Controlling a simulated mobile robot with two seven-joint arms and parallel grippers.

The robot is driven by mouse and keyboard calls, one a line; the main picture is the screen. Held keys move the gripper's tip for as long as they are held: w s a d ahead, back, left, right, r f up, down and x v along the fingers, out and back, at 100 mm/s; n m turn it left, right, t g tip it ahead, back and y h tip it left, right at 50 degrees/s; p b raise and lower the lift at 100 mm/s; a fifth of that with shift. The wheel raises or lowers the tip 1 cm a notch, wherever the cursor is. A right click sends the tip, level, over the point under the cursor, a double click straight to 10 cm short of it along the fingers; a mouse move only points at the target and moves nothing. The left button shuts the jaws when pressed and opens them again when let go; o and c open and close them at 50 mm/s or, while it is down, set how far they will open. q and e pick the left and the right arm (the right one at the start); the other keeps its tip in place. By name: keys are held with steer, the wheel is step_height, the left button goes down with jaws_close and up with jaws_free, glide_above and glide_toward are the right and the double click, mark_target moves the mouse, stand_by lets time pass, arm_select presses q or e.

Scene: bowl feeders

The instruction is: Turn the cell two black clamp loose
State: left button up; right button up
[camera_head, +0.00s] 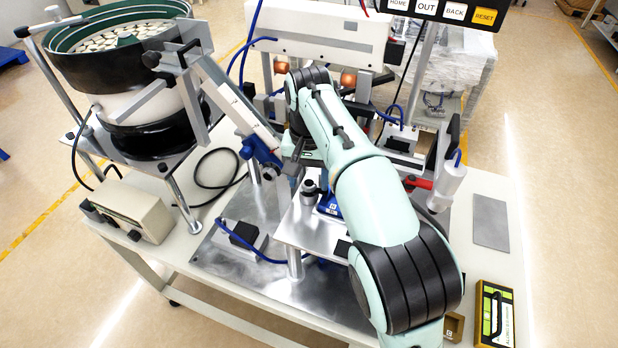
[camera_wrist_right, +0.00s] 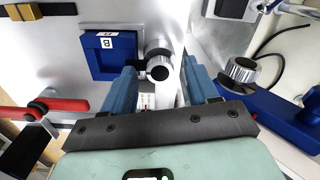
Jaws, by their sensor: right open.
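My right gripper (camera_wrist_right: 160,68) is open, with its two blue fingers spread. It reaches down over the plate from the front right in the head view (camera_head: 300,160). A small round knob (camera_wrist_right: 158,66), dark with a pale face, shows between the fingertips in the wrist view; I cannot tell whether they touch it. A dark-topped silver post (camera_head: 310,192) stands on the plate just below the gripper in the head view. I cannot tell for certain which part is the cell two black clamp. My left gripper is not in view.
A blue block marked B (camera_wrist_right: 107,52) sits beside the knob. A knurled silver knob (camera_wrist_right: 241,70) on a blue bracket is close on the right. A red handle (camera_wrist_right: 58,104) is at left. The bowl feeder (camera_head: 125,50) and its chute (camera_head: 240,105) stand left of the arm.

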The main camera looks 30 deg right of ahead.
steer(key=c, duration=1)
steer(key=shift+c, duration=0.2)
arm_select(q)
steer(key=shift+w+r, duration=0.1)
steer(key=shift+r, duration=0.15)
arm_select(e)
steer(key=shift+n, duration=0.4)
steer(key=n+p, duration=0.1)
steer(key=n, duration=0.2)
steer(key=shift+r, duration=0.1)
steer(key=n+p, duration=0.2)
steer(key=n, duration=0.2)
steer(key=n+p, duration=0.2)
steer(key=n, duration=0.3)
arm_select(q)
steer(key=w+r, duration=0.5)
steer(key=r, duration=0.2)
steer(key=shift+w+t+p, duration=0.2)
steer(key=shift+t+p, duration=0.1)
steer(key=shift+p, duration=0.1)
arm_select(e)
steer(key=shift+n, duration=1.7)
